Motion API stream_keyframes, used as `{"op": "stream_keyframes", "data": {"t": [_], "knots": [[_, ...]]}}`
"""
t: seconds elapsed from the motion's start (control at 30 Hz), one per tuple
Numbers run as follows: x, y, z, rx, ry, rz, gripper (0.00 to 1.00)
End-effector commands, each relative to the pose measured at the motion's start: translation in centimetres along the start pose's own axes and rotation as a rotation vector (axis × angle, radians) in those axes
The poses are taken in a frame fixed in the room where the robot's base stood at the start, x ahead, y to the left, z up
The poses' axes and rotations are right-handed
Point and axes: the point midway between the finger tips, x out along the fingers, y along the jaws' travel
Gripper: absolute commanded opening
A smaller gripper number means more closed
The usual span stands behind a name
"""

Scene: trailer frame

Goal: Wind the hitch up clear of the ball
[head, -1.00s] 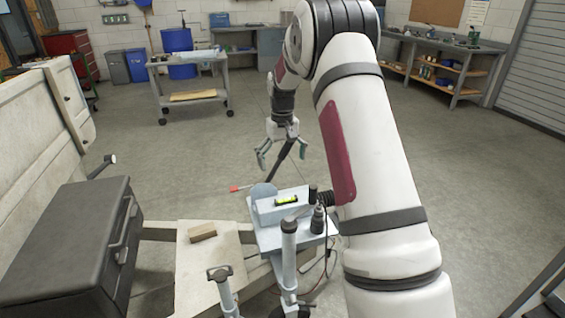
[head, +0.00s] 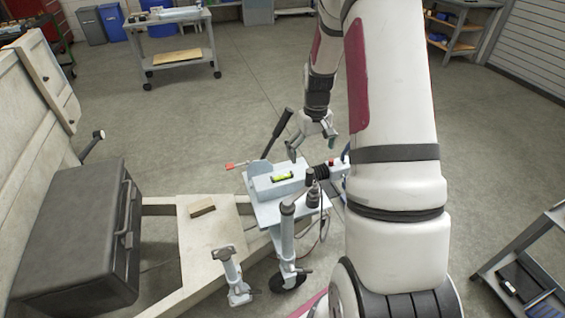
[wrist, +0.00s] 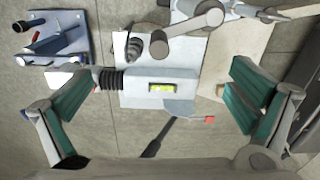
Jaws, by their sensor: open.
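The jockey wheel post (head: 287,232) stands upright at the trailer's front, its wheel (head: 287,282) at floor level. A grey crank arm (wrist: 187,32) runs from the post top to a dark knob (wrist: 158,45); dark upright parts (head: 313,192) show there in the head view. The pale hitch body (head: 268,187) carries a level with a green vial (head: 282,177) and black bellows (head: 321,173). I cannot make out the ball. My gripper (head: 313,148) hangs beyond the hitch, open and empty. In the wrist view its green-padded fingers (wrist: 162,100) spread either side of the hitch.
A black lever (head: 277,134) and a red-tipped lever (head: 236,166) rise by the hitch. A dark toolbox (head: 75,230), a wood block (head: 202,209) and a second post (head: 231,272) are on the frame. A cart (head: 525,270) stands right.

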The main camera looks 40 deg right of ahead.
Motion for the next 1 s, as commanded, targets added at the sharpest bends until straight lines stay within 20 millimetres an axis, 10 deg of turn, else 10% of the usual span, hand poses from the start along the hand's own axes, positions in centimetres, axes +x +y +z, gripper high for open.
{"op": "stream_keyframes", "data": {"t": [1.0], "knots": [[10.1, 0.1, -0.1, 0.0, 0.0, 0.0, 0.91]]}}
